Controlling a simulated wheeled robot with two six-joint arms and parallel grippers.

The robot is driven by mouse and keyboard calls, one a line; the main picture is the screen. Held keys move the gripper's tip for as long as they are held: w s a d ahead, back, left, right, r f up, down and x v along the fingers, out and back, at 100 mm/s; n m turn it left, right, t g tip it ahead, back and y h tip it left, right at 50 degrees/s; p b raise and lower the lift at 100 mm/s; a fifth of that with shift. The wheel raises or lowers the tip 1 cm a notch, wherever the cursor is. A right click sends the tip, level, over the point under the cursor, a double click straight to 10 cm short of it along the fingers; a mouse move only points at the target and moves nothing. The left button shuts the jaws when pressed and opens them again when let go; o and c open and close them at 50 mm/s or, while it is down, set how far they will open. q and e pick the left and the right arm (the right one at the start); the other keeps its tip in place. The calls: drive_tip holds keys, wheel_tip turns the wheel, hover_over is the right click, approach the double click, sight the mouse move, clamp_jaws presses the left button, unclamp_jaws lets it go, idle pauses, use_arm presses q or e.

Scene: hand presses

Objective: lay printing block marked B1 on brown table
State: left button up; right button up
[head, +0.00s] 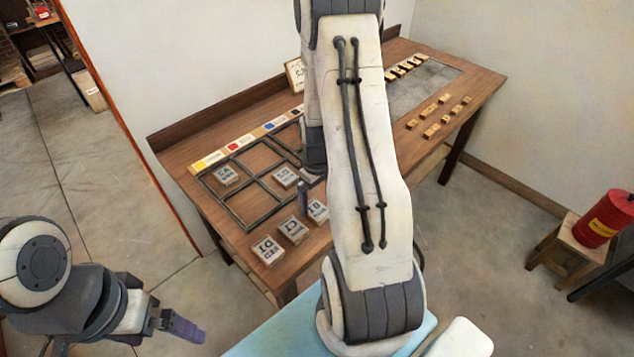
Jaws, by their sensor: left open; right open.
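The printing block marked B1 (317,211) is a pale wooden block with dark print that reads upside down from here. It lies at the front of the brown table (214,210), at the right end of a short row of blocks. My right gripper (306,189) is open just behind B1, its fingers partly hidden by my own arm. I cannot tell whether a finger touches the block. My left gripper (183,327) is open and empty at the lower left, off the table above the floor.
Blocks marked C1 (293,229) and D1 (268,249) sit left of B1. A dark frame (233,214) with compartments holds blocks behind them. Coloured cards line the back. Small wooden pieces (432,130) lie at the right. A red can (606,219) stands on a stool.

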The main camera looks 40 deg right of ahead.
sight(317, 210)
wheel_tip(317, 210, up, 9)
drive_tip(key=shift+f, duration=0.2)
drive_tip(key=shift+f, duration=0.15)
drive_tip(key=shift+f, duration=4.6)
